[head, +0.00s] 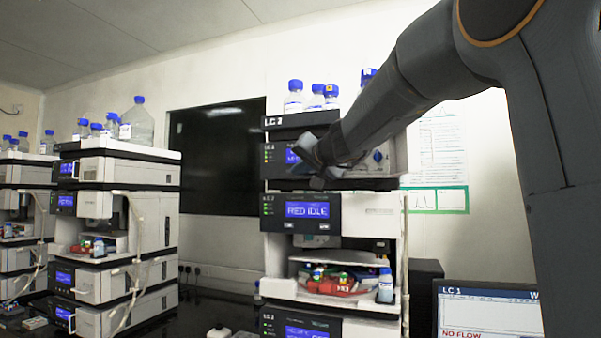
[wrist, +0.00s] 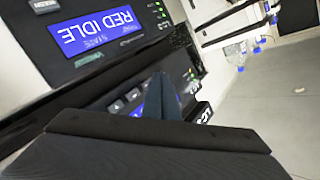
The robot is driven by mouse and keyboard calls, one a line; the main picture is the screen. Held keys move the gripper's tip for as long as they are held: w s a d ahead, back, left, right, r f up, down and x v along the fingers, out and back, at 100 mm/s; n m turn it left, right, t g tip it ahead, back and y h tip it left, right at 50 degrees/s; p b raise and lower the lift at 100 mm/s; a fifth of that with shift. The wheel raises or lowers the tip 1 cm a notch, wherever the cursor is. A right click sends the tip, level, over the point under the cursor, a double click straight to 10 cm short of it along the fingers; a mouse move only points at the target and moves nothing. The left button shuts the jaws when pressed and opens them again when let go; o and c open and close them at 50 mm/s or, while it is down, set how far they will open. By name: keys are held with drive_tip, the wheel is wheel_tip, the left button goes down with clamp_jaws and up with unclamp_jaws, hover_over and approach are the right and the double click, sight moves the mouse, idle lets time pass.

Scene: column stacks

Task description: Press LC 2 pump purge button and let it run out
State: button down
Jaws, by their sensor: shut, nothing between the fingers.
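The middle instrument stack carries an LC label at its top whose number I cannot read surely. Its top module (head: 282,155) has a blue display, partly hidden by my arm. My gripper (head: 312,163) is shut and empty in front of this module's panel. In the wrist view, which is turned over, the shut fingers (wrist: 163,95) point at that panel, beside small grey buttons (wrist: 118,105). I cannot tell whether the fingertips touch the panel. The purge button's label is not readable, and the fingers may cover it.
Below is a module with a "RED IDLE" display (head: 307,210), then an open bay with bottles. Blue-capped bottles (head: 293,98) stand on top. A monitor (head: 490,310) at lower right reads "NO FLOW".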

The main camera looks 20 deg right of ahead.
drive_tip(key=shift+w+d, duration=0.1)
drive_tip(key=shift+w+d+b, duration=0.2)
drive_tip(key=shift+w+b, duration=0.05)
drive_tip(key=shift+b, duration=0.05)
drive_tip(key=shift+w+d, duration=0.25)
drive_tip(key=shift+w, duration=0.05)
idle(1.0)
drive_tip(key=shift+s+a, duration=0.1)
drive_tip(key=shift+s+a+b, duration=0.4)
drive_tip(key=shift+s+b, duration=0.1)
drive_tip(key=shift+s, duration=0.1)
drive_tip(key=shift+s+a+b, duration=0.2)
drive_tip(key=shift+s+a, duration=0.55)
drive_tip(key=shift+s, duration=0.25)
drive_tip(key=shift+s+a+b, duration=0.15)
drive_tip(key=shift+s+a, duration=0.6)
drive_tip(key=shift+s, duration=0.25)
